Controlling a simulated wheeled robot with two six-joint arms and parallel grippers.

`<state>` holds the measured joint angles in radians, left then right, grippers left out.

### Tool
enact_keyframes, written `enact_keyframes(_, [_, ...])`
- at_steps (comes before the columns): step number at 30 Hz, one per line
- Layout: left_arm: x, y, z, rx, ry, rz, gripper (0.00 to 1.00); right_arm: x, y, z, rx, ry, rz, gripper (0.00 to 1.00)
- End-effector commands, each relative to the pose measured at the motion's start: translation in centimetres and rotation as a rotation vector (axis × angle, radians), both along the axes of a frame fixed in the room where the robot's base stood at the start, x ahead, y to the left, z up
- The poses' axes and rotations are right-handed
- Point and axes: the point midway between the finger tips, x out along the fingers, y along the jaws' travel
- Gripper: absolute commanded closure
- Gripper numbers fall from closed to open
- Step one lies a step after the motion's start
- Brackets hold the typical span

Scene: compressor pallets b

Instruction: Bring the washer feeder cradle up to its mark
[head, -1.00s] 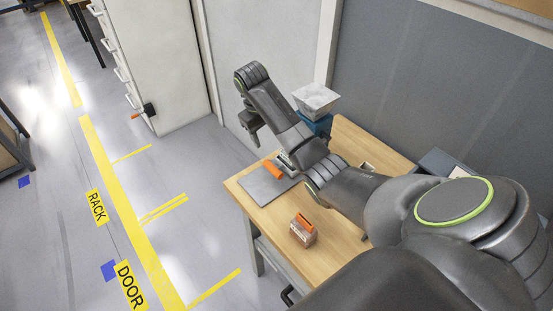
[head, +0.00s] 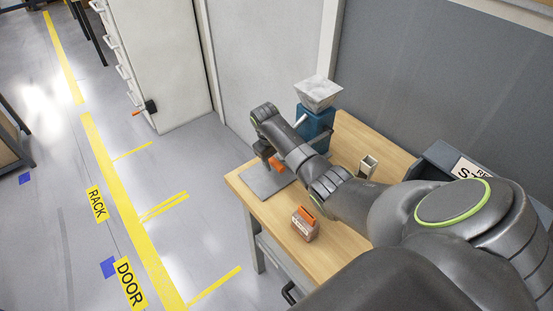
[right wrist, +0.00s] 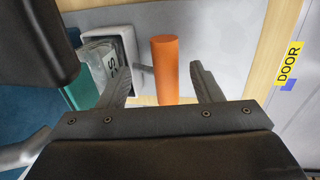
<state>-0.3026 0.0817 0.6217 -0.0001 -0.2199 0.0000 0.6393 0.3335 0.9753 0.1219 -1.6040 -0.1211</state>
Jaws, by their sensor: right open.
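The washer feeder is a blue body (head: 315,127) with a pale grey hopper (head: 318,93) on top, at the back of the wooden table. A flat grey plate (head: 262,184) lies at the table's left end. An upright orange handle (head: 276,164) shows over it, partly hidden by my right arm; I cannot tell which part is the cradle. My right gripper (head: 266,152) is low over the plate. In the right wrist view, its open fingers (right wrist: 160,72) stand either side of the orange handle (right wrist: 172,82), with gaps on both sides. My left gripper is out of view.
A small box with an orange top (head: 305,224) stands near the table's front edge. A small open holder (head: 367,167) is farther back. A dark bin with a lettered label (head: 436,168) is at the right. A grey wall closes the back. Open floor lies left.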

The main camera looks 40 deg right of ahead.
Motion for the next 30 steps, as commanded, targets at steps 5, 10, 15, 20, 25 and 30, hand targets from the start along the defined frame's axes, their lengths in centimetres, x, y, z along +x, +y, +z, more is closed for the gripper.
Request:
enact_keyframes(5, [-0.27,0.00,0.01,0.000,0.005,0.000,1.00,-0.02,-0.15,-0.88,0.000,0.000,0.001,0.41])
enact_keyframes(10, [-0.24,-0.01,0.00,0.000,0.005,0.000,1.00,0.01,-0.16,-0.99,0.000,-0.001,0.001,0.41])
enact_keyframes(15, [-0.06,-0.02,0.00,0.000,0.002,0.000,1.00,0.00,-0.17,-0.96,0.000,-0.001,0.001,0.49])
enact_keyframes(20, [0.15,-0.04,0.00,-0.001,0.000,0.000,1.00,0.00,-0.17,-0.96,0.000,-0.001,0.001,0.70])
enact_keyframes(25, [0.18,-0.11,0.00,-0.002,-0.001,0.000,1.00,-0.01,-0.15,-0.97,0.001,0.000,0.001,0.92])
enact_keyframes(30, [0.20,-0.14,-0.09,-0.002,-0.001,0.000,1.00,0.04,-0.10,-1.03,0.002,0.000,0.001,1.00])
